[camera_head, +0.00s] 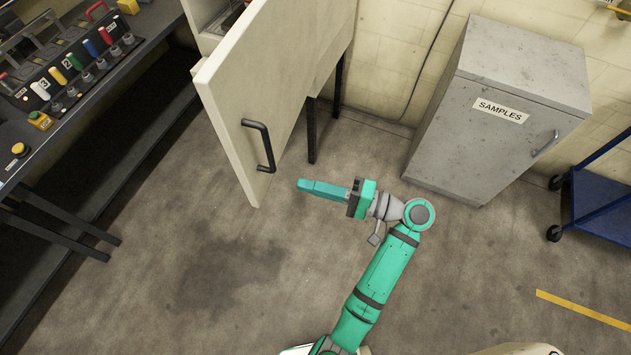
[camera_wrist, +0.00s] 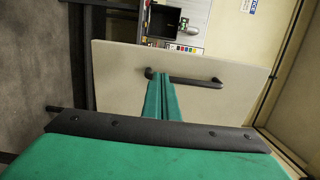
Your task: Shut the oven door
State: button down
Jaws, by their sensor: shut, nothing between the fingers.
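The oven door (camera_head: 225,85) is a cream panel standing wide open in the head view, swung out from the cream oven body (camera_head: 325,40). A black bar handle (camera_head: 262,146) is on its outer face, toward the free edge. My gripper (camera_head: 300,185) is shut and empty, to the right of the door's free edge and a little below the handle in the picture. In the wrist view the door (camera_wrist: 120,75) lies ahead with its handle (camera_wrist: 195,81), and my shut fingers (camera_wrist: 160,78) overlap the handle's left end. I cannot tell whether they touch it.
A grey cabinet marked SAMPLES (camera_head: 500,100) stands at the right against the wall. A blue cart (camera_head: 605,190) is at the far right. A dark bench (camera_head: 100,75) with coloured handles and buttons runs along the left. The floor below the door is clear.

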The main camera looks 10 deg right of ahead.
aim_at(252, 171)
jog(key=x, duration=1.1)
jog(key=shift+w+a, duration=0.15)
jog(key=shift+w, duration=0.1)
